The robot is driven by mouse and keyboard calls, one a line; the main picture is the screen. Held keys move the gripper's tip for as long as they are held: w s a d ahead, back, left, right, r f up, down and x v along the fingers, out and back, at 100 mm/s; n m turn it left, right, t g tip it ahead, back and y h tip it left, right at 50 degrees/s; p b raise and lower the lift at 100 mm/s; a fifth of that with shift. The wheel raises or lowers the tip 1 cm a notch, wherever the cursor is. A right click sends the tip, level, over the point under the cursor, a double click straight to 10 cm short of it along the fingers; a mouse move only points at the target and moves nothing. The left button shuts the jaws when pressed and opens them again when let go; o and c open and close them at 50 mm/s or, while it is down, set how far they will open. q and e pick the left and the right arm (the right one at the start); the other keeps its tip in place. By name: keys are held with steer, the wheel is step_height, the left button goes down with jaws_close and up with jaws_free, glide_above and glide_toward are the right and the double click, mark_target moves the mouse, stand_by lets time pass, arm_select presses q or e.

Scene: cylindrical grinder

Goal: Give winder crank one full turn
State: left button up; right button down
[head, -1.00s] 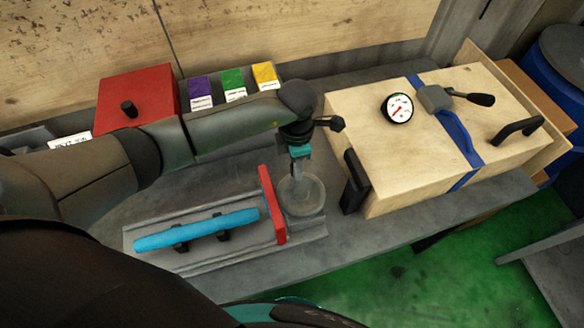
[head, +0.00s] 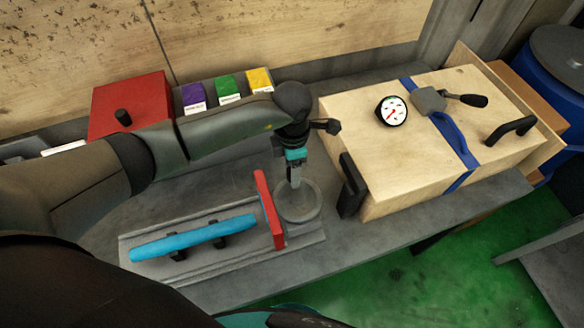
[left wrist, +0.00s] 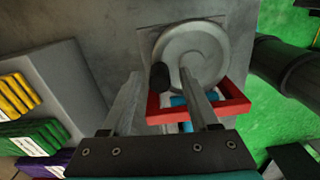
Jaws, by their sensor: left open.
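A grey round disc (head: 309,207) lies at the right end of the grinder bed, beside an upright red plate (head: 270,210). In the left wrist view the disc (left wrist: 203,47) has a spiral mark and a dark knob (left wrist: 159,76) near its rim; it appears to be the winder crank. My left gripper (head: 295,184) points down over the disc. In the wrist view its two fingers (left wrist: 160,74) are apart, with the knob between their tips; I cannot tell whether they touch it. My right gripper is out of view.
A blue cylinder (head: 190,238) lies on black supports left of the red plate. A wooden crate (head: 400,165) with a blue strap and gauge stands close on the right. Behind are a red box (head: 150,95) and purple, green and yellow packs (head: 228,86).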

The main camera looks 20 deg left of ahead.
arm_select(q)
step_height(320, 180, up, 15)
steer(key=shift+b, duration=0.45)
steer(key=shift+f, duration=0.15)
